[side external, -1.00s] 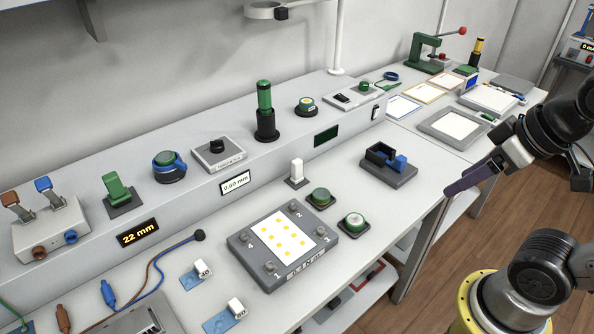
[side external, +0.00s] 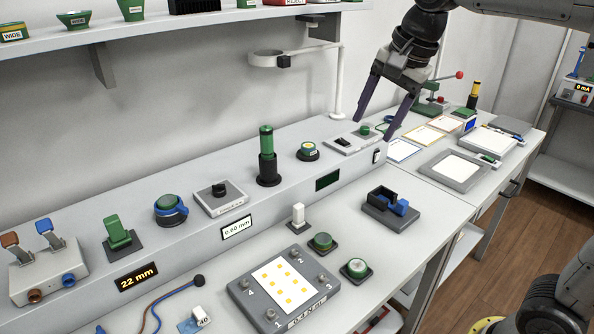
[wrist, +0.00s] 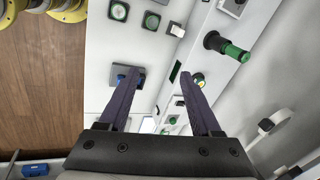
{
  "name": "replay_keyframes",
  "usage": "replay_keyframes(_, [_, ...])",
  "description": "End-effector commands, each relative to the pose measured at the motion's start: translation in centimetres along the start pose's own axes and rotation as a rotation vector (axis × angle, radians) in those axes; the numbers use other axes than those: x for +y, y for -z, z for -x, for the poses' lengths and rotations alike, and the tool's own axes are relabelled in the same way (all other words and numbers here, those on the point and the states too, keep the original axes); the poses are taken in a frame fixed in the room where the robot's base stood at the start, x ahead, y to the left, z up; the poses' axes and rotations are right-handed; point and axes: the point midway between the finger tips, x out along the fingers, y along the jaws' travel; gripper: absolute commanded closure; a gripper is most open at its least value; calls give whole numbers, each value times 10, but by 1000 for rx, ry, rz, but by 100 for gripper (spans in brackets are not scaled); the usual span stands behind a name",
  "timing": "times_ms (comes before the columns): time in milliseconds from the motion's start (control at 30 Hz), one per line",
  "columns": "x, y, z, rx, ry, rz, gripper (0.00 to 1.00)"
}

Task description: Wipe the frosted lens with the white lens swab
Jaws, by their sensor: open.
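A white upright block (side external: 298,215), which looks like the lens swab, stands on a dark base behind the round green-rimmed pieces; it also shows in the wrist view (wrist: 176,30). Two round lens-like discs on dark square bases stand in front of it: a greener one (side external: 322,241) and a paler one (side external: 357,267). The paler disc looks cloudy in the wrist view (wrist: 151,20) and may be the frosted lens. My gripper (side external: 374,129) is open and empty, raised above the back ledge, well behind and right of the swab. Its two purple fingers are spread in the wrist view (wrist: 162,73).
A grey plate with a dotted white card (side external: 262,312) lies left of the discs. A dark and blue holder (side external: 390,206) stands to their right. A green-topped black cylinder (side external: 268,160) rises from the ledge. A ring stand (side external: 338,75) is left of my gripper.

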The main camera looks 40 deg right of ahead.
Motion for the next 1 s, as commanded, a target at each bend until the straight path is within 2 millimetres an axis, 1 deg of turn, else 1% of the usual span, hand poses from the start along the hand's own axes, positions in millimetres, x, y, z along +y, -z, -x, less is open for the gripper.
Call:
replay_keyframes(33, [-20, 2, -14, -7, -30, -50, 35])
replay_keyframes(100, [-42, 4, -33, -12, -61, -119, 35])
replay_keyframes(167, [-60, 5, -50, -15, -89, -170, 35])
replay_keyframes(200, [-71, 5, -64, -16, -108, -199, 35])
replay_keyframes(267, [-85, 5, -86, -17, -139, -233, 35])
replay_keyframes(300, [-94, 5, -102, -17, -159, -250, 35])
replay_keyframes(367, [-105, 4, -126, -19, -188, -262, 35])
replay_keyframes(400, [-110, 2, -142, -20, -208, -262, 35])
replay_keyframes(500, [-117, -1, -179, -23, -253, -252, 35])
replay_keyframes(600, [-115, -4, -207, -25, -296, -245, 35])
replay_keyframes(633, [-113, -5, -214, -26, -309, -244, 35])
replay_keyframes(700, [-110, -7, -224, -27, -329, -241, 35])
replay_keyframes(867, [-105, -10, -236, -28, -341, -237, 35])
replay_keyframes(1000, [-98, -11, -253, -28, -342, -237, 35])
